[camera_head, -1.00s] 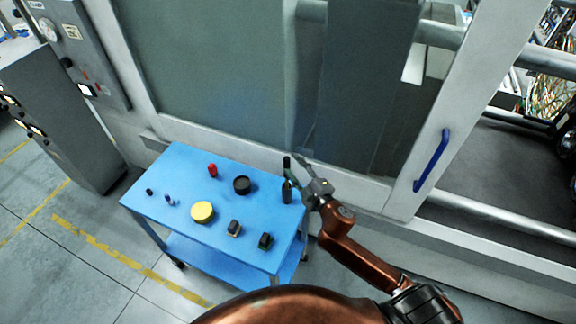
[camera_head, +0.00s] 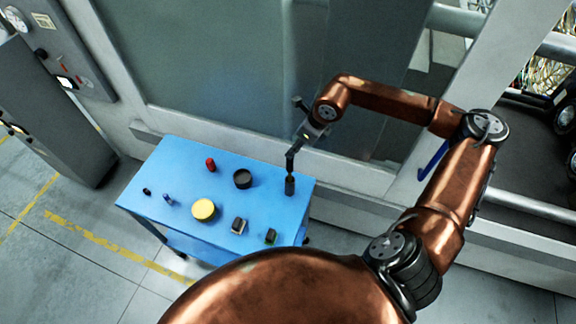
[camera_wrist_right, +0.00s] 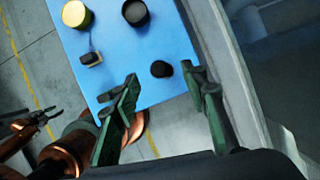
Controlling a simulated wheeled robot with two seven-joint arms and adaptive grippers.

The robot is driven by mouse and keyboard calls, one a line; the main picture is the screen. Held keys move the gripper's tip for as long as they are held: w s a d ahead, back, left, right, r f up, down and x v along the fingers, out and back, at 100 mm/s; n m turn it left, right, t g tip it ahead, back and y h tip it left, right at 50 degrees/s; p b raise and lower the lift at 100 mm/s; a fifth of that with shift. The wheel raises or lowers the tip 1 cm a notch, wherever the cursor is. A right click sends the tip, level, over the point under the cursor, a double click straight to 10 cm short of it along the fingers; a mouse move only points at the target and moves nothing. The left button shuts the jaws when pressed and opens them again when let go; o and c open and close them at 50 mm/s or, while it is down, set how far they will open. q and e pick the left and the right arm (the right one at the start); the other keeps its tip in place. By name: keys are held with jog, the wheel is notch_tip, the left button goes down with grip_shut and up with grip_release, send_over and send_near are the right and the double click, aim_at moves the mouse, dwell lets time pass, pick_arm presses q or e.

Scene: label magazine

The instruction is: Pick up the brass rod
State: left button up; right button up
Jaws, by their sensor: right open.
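No clearly brass-coloured rod can be made out. A dark upright cylinder (camera_head: 290,186) stands near the right end of the blue cart top. It also shows end-on as a dark round shape (camera_wrist_right: 161,69) in the wrist view. My right gripper (camera_head: 291,165) is above the cylinder, pointing down. In the wrist view my right gripper (camera_wrist_right: 165,82) is open, its green-black fingers apart on either side of the cylinder's outline. Whether they touch it cannot be told. My left gripper (camera_wrist_right: 46,117) shows at the left edge of the wrist view, jaws apart and empty.
The blue cart (camera_head: 185,170) also carries a yellow disc (camera_head: 204,210), a black cylinder (camera_head: 243,179), a red cylinder (camera_head: 210,164), a dark block (camera_head: 238,225), a green-black block (camera_head: 270,237) and small dark pieces at left. A glazed machine front (camera_head: 230,90) stands close behind.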

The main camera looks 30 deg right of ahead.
jog(key=p+x, duration=0.1)
jog(key=x, duration=0.2)
jog(key=p+x, duration=0.1)
jog(key=x, duration=0.2)
jog(key=shift+s+f+p, duration=0.1)
jog(key=shift+s+p, duration=0.1)
jog(key=shift+p, duration=0.15)
pick_arm(q)
jog(key=r, duration=0.3)
jog(key=shift+w+a, duration=0.1)
jog(key=shift+w, duration=0.15)
pick_arm(e)
jog(key=shift+f, duration=0.15)
jog(key=shift+c, duration=0.7)
pick_arm(q)
jog(key=shift+s, duration=0.2)
pick_arm(e)
grip_shut()
